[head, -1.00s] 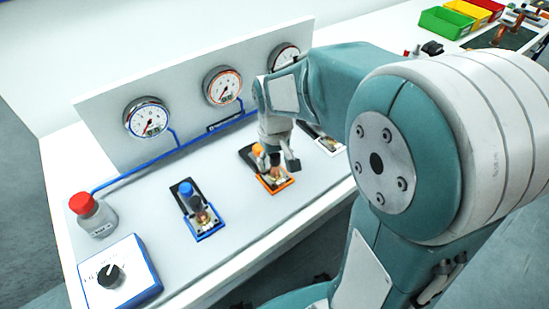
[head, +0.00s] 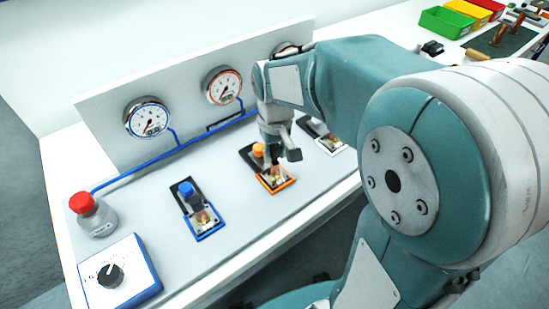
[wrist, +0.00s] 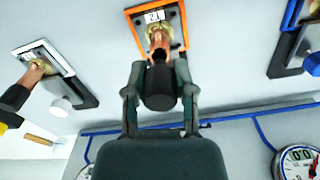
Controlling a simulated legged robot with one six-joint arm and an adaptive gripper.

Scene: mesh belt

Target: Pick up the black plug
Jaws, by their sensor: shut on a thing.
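The black plug (wrist: 160,88) is a short dark cylinder between the two fingers of my gripper (wrist: 160,97) in the wrist view. The fingers are shut on its sides. Beyond it is the orange-framed station (wrist: 131,15) labelled T2, with a copper fitting (wrist: 157,42). The plug overlaps the fitting's near end, and I cannot tell whether they touch. In the head view my gripper (head: 283,152) is just above the orange-framed station (head: 284,187), beside its orange knob (head: 258,149). The plug is hard to make out there.
A blue-framed station (head: 209,234) stands to the left and a white-framed one (head: 331,146) to the right. Gauges (head: 148,118) line the back panel. A red-capped bottle (head: 95,216) and dial box (head: 121,278) stand at the left. The bench front is clear.

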